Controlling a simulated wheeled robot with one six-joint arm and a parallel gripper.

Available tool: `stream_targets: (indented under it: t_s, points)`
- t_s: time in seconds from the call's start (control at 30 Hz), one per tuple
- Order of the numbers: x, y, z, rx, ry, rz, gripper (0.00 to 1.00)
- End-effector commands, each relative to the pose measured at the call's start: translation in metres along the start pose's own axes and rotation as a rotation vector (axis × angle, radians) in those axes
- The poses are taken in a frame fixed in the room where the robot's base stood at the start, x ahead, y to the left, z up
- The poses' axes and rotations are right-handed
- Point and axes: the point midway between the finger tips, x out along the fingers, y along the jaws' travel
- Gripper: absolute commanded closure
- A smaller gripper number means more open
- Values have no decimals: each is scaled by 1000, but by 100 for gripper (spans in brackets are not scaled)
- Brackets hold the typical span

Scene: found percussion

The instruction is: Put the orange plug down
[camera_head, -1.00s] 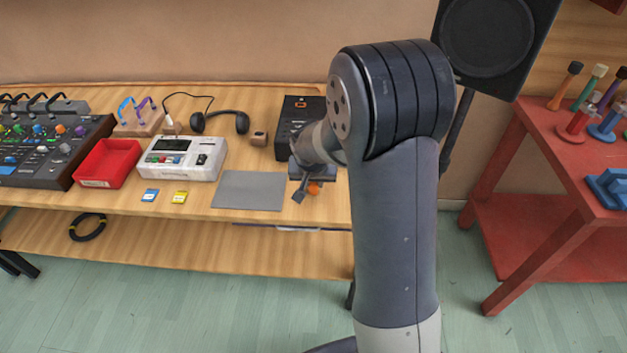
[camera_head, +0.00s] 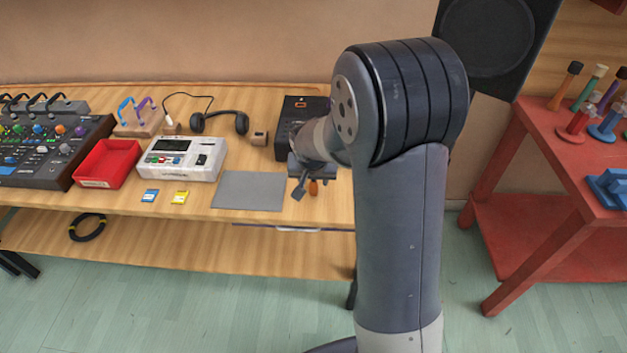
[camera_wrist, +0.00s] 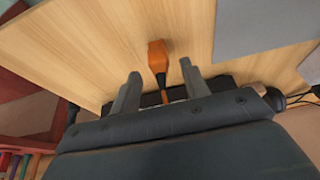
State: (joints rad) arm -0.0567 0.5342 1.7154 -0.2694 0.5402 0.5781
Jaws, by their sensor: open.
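The orange plug (camera_wrist: 157,56) has a dark shaft and lies on or just above the wooden table top (camera_wrist: 95,32); the wrist view does not settle which. My gripper (camera_wrist: 157,85) is open, with one finger on each side of the plug's dark shaft and a gap to both. In the head view my gripper (camera_head: 305,187) is low over the table, partly hidden by my arm.
A grey mat (camera_head: 249,190) lies left of my gripper. A black box (camera_head: 297,127) stands behind it. A white device (camera_head: 182,157), a red tray (camera_head: 107,163) and a mixer (camera_head: 45,148) are farther left. A red table (camera_head: 575,140) stands at right.

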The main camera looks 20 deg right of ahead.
Motion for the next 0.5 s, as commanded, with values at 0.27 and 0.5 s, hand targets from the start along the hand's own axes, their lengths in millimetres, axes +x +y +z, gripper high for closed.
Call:
stream_targets:
  t_s: [0.27,0.5]
  points:
    - [-56,-1,-1,-1,5,-3,56]
    - [-92,0,0,-1,3,-1,56]
